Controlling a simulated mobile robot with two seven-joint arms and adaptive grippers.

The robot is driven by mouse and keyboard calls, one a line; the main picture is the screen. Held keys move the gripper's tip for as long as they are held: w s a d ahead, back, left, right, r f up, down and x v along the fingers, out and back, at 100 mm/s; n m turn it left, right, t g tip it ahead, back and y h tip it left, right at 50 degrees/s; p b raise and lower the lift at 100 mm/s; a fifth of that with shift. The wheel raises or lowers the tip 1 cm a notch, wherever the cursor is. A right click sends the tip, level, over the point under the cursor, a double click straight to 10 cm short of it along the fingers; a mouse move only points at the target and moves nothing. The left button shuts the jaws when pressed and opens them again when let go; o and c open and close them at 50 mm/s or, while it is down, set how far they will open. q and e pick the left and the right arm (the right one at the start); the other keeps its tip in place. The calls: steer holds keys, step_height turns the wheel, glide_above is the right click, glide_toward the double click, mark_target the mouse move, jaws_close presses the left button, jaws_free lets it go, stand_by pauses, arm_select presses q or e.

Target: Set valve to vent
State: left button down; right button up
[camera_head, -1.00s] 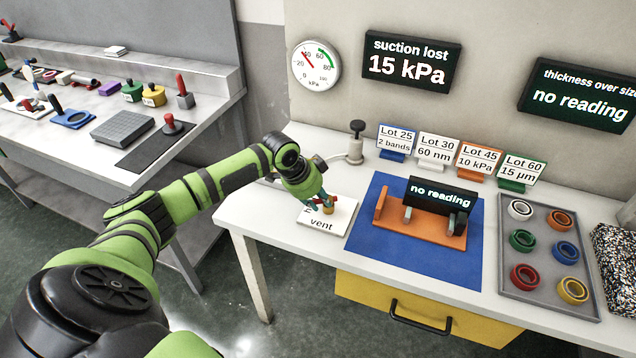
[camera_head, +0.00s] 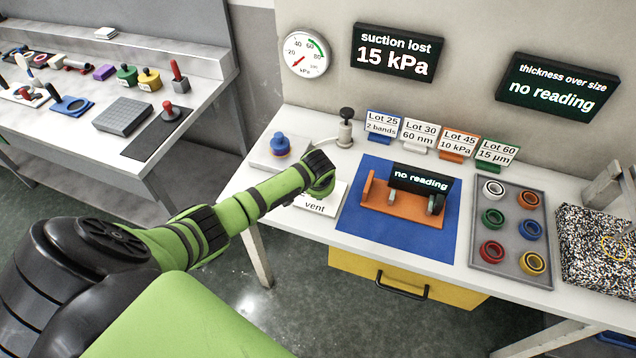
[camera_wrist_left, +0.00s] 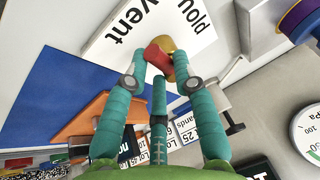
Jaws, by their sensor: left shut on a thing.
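The valve stands on a white plate (camera_head: 326,202) lettered "vent" at its front edge. In the left wrist view the plate (camera_wrist_left: 100,45) shows "vent" and "hold". The valve has a brass-yellow body (camera_wrist_left: 167,44) and a red handle (camera_wrist_left: 157,57), which lies on the body's "vent" side. My left gripper (camera_wrist_left: 160,74), with teal fingers, is shut around the red handle. In the head view my own wrist hides the valve and fingertips. The round gauge (camera_head: 304,54) has its red needle low on the scale. The wall display (camera_head: 397,52) reads "suction lost 15 kPa". My right gripper is out of view.
A blue-knobbed piece (camera_head: 281,146) on a grey block stands behind my left wrist. A black-knobbed post (camera_head: 346,127) is near the wall. An orange fixture (camera_head: 385,205) sits on a blue mat (camera_head: 355,233). A grey tray (camera_head: 477,257) holds several coloured rings.

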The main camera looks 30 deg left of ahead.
arm_select(q)
steer(key=shift+s+n+g+y+p, duration=0.1)
steer(key=shift+n+g+y+p, duration=0.25)
steer(key=shift+n, duration=0.55)
steer(key=shift+a, duration=0.1)
steer(key=c, duration=1)
jaws_free()
steer(key=shift+c, duration=0.2)
steer(key=shift+d+r, duration=0.25)
steer(key=shift+r, duration=0.15)
steer(key=v, duration=1.1)
steer(key=shift+s, duration=0.2)
